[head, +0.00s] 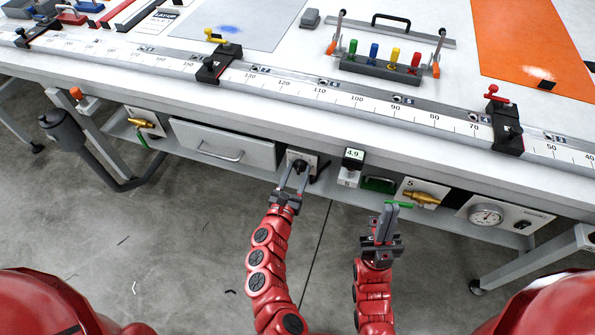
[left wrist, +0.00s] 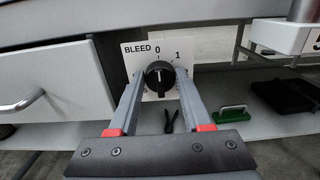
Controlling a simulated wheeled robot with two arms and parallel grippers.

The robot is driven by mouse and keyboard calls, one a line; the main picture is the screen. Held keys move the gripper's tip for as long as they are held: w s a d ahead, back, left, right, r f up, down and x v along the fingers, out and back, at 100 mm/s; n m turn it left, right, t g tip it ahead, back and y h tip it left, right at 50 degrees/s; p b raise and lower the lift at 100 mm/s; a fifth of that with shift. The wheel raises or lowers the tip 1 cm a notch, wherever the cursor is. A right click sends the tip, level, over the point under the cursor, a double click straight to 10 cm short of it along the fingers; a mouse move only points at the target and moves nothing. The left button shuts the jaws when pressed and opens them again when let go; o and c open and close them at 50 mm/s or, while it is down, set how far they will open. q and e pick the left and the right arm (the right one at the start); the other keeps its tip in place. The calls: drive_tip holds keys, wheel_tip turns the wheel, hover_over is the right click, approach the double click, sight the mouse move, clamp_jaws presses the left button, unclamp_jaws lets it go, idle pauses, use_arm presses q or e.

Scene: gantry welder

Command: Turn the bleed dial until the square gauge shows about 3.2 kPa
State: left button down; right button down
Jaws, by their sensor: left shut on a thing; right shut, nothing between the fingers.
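The bleed dial (head: 300,166) is a black round knob on a white plate under the table's front edge. In the left wrist view the dial (left wrist: 159,79) sits below the label BLEED, with marks 0 and 1, and its pale line points up near 0. My left gripper (head: 294,174) is shut on the dial, one finger on each side. My right gripper (head: 391,206) is shut and empty, to the right and below the square gauge.
A drawer (head: 222,146) with a bar handle is left of the dial. A brass valve (head: 421,198) and a round gauge (head: 486,215) are to the right. The table (head: 290,75) overhangs these.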

use_arm(q)
drive_tip(key=shift+f+m+b, duration=0.2)
drive_tip(key=shift+m+b, duration=1.15)
drive_tip(key=shift+m, duration=0.05)
drive_tip(key=m+b, duration=0.2)
drive_tip(key=m, duration=0.1)
drive_tip(key=shift+d+m+b, duration=0.15)
drive_tip(key=shift+m+b, duration=0.2)
drive_tip(key=shift+m, duration=0.05)
drive_tip(key=m+b, duration=0.2)
drive_tip(key=m, duration=0.1)
drive_tip(key=shift+m, duration=0.3)
drive_tip(key=m+b, duration=0.2)
drive_tip(key=m, duration=0.2)
drive_tip(key=shift+m, duration=0.3)
drive_tip(key=m+b, duration=0.1)
drive_tip(key=m, duration=0.3)
drive_tip(key=shift+d+b, duration=0.1)
drive_tip(key=shift+b, duration=0.2)
drive_tip(key=shift+f+m, duration=0.1)
drive_tip(key=shift+m, duration=2)
